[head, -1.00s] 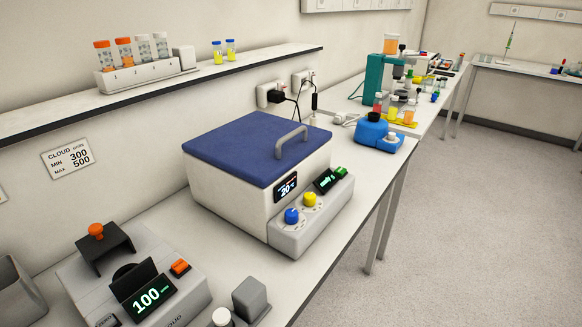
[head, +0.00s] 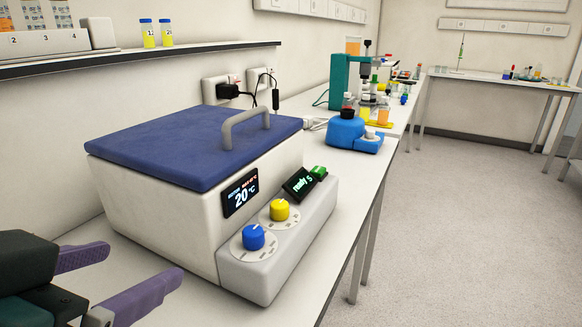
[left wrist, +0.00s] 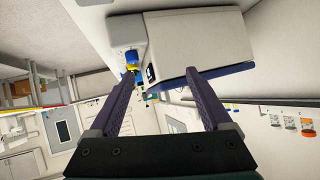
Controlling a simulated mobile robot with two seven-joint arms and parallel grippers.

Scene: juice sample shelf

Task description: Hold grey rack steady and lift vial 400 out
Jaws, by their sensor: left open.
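The light grey rack (head: 58,42) stands on the wall shelf at the upper left of the head view, cut off by the picture edge. I cannot read a 400 on any vial. My left gripper (head: 145,262) is open and empty at the lower left, below the shelf and well apart from the rack. Its purple fingers also show spread in the left wrist view (left wrist: 163,75). My right gripper is not in view.
A white box with a blue lid (head: 195,145) and knobs fills the bench beside my left gripper. Two yellow vials with blue caps (head: 157,33) stand on the shelf right of the rack. A blue device (head: 350,135) and a teal stand (head: 341,82) are farther back.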

